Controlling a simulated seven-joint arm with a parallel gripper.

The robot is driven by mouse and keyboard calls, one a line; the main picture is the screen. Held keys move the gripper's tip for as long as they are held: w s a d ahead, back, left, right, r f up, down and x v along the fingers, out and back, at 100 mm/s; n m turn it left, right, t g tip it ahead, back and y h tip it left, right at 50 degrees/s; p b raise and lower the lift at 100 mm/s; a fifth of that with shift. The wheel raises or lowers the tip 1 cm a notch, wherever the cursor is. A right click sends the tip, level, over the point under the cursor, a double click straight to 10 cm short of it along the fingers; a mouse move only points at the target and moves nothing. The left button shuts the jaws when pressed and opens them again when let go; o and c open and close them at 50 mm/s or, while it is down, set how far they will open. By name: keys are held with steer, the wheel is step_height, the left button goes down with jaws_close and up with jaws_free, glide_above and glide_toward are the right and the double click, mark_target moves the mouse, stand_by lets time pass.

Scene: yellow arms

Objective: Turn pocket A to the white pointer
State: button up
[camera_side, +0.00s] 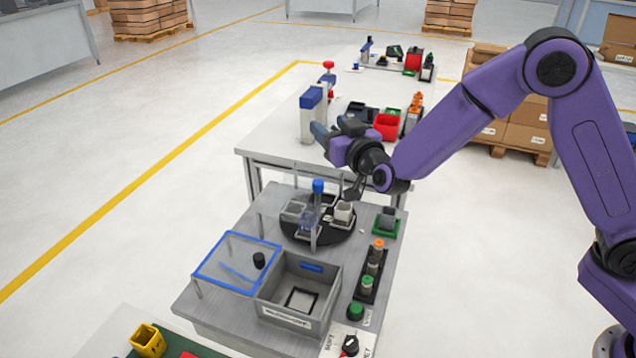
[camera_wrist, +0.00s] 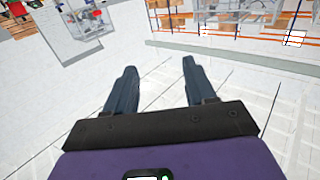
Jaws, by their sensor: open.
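A black round turntable (camera_side: 292,229) stands on the grey bench in the side view. It bears several small box-like pockets: a clear grey one (camera_side: 293,210) at left, a bluish one near the middle and a pale one (camera_side: 343,214) at right. A blue-topped post (camera_side: 318,186) rises among them. No pocket letter is readable, so I cannot tell which is A. A tiny white mark (camera_side: 362,231) lies by the right rim; I cannot tell if it is the pointer. My gripper (camera_side: 334,129) is open and empty, above and behind the turntable. Its fingers (camera_wrist: 158,72) are apart over floor in the wrist view.
A grey bin (camera_side: 330,273) and a blue-framed clear panel (camera_side: 232,268) occupy the bench front. A green tray (camera_side: 386,233) and a black rack of capped cylinders (camera_side: 368,290) line the right side. A white table (camera_side: 270,130) with parts stands behind.

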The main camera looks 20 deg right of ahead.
glide_toward(320, 186)
steer(key=shift+h, duration=0.3)
steer(key=w, duration=0.4)
steer(key=shift+a, duration=0.1)
steer(key=shift+w, duration=3.75)
steer(key=shift+c, duration=0.3)
jaws_close()
